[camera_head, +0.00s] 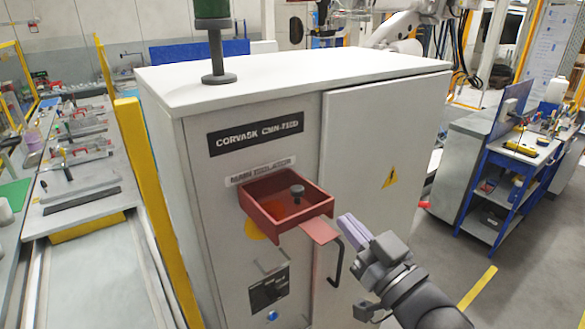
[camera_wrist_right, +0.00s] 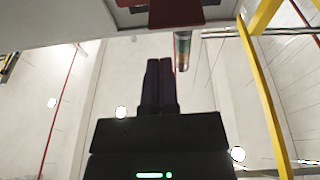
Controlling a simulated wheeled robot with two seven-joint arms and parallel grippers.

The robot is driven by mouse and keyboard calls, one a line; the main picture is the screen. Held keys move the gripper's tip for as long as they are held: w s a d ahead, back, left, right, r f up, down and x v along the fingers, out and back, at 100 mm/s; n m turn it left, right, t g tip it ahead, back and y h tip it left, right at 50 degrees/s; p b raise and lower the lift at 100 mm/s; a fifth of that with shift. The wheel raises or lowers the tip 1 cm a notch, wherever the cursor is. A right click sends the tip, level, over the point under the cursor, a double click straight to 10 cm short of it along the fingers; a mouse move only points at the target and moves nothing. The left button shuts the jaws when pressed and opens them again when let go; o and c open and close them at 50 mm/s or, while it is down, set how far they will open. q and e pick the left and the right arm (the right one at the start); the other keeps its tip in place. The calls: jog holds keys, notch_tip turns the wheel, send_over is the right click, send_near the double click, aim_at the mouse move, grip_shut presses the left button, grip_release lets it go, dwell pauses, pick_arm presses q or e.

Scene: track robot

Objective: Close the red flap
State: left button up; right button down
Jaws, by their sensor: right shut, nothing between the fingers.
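A red box (camera_head: 268,214) with an open top juts from the front of the grey cabinet, under a label reading "MAIN ISOLATOR". A dark knob (camera_head: 297,194) stands inside it. A red flap (camera_head: 319,231) sticks out at the box's front right corner, and a pale red strip hangs below it. My right gripper (camera_head: 350,229) is shut and empty, just right of the flap and apart from it. In the right wrist view the shut fingers (camera_wrist_right: 159,84) point towards a dark red part (camera_wrist_right: 175,12) at the top edge, with a gap between. My left gripper is not in view.
The cabinet (camera_head: 362,150) fills the middle, with a black hooked handle (camera_head: 337,263) below my right gripper's fingers. A yellow post (camera_head: 150,210) stands at its left. A blue workbench (camera_head: 490,180) stands at right. Floor between the cabinet and workbench is mostly clear.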

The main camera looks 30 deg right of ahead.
notch_tip(320, 180, up, 4)
jog(key=s+a+f, duration=0.1)
jog(key=a, duration=0.1)
notch_tip(320, 180, up, 4)
jog(key=f+p, duration=0.1)
jog(key=p, duration=0.3)
send_over(307, 209)
jog(key=shift+w+r+n+t+y, duration=0.2)
jog(key=shift+r+n+t+y, duration=0.05)
jog(key=shift+n+t+y, duration=0.05)
notch_tip(307, 209, down, 3)
jog(key=shift+s+f+b, duration=0.1)
jog(key=shift+b, duration=0.25)
jog(key=shift+s+f, duration=0.15)
jog(key=shift+f, duration=0.3)
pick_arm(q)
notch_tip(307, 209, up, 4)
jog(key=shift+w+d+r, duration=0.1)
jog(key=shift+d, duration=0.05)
